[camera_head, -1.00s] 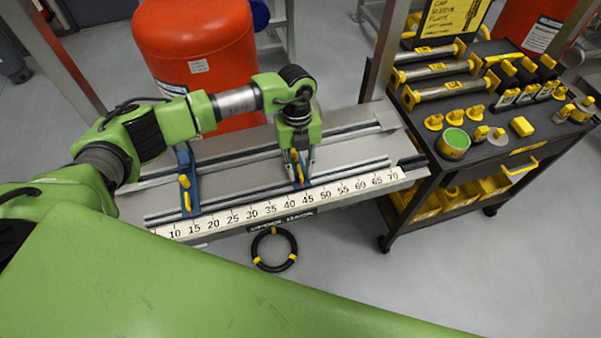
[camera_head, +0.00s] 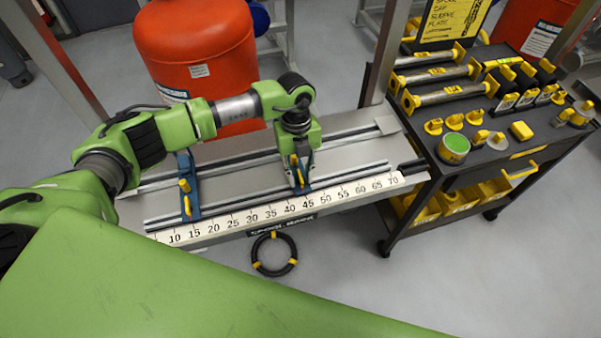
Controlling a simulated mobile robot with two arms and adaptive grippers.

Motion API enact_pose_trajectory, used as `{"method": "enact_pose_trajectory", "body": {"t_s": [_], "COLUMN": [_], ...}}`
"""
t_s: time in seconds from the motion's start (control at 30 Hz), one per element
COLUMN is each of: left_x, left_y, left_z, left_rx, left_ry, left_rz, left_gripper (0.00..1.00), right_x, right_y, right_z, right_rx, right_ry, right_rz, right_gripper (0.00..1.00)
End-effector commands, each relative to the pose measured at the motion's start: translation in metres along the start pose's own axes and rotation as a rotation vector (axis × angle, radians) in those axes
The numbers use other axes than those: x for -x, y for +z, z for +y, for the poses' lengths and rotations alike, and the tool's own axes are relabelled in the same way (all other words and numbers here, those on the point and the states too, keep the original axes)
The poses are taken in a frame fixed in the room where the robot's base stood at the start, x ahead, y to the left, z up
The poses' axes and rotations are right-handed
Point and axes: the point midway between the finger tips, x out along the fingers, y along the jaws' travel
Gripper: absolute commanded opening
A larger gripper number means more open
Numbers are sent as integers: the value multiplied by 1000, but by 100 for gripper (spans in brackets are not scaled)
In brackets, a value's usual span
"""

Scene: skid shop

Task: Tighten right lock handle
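The right lock handle (camera_head: 298,174) is a small yellow lever on a blue clamp near the 45 mark of the ruler. The left lock handle (camera_head: 186,195) is a similar yellow lever on the left blue clamp (camera_head: 190,168). Both clamps sit across the grey rail bench (camera_head: 240,172). My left gripper (camera_head: 302,160) points down at the right clamp, just behind and above its handle. Its fingers are small and partly hidden, so I cannot tell whether they touch the handle or how far apart they are. My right gripper is out of view.
A white ruler (camera_head: 260,212) runs along the bench's front edge. A black cart (camera_head: 460,180) with yellow-marked tools stands at the right. A red tank (camera_head: 195,50) stands behind the bench. A black ring (camera_head: 273,253) shows below the ruler.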

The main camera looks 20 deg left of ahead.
Motion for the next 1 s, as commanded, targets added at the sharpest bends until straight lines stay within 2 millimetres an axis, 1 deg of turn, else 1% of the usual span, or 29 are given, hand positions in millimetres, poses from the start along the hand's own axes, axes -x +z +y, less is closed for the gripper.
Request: {"method": "enact_pose_trajectory", "body": {"t_s": [0.23, 0.37, 1.0], "left_x": [1, 7, 58], "left_y": [0, -1, -8], "left_z": [0, 0, 0], "left_rx": [-1, -1, 0], "left_ry": [0, 0, 0], "left_rz": [-1, -1, -1], "left_gripper": [23, 23, 23], "right_x": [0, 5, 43], "right_y": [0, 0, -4], "right_z": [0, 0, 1], "right_rx": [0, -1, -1], "right_ry": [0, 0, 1], "right_rz": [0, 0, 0], "right_gripper": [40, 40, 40]}}
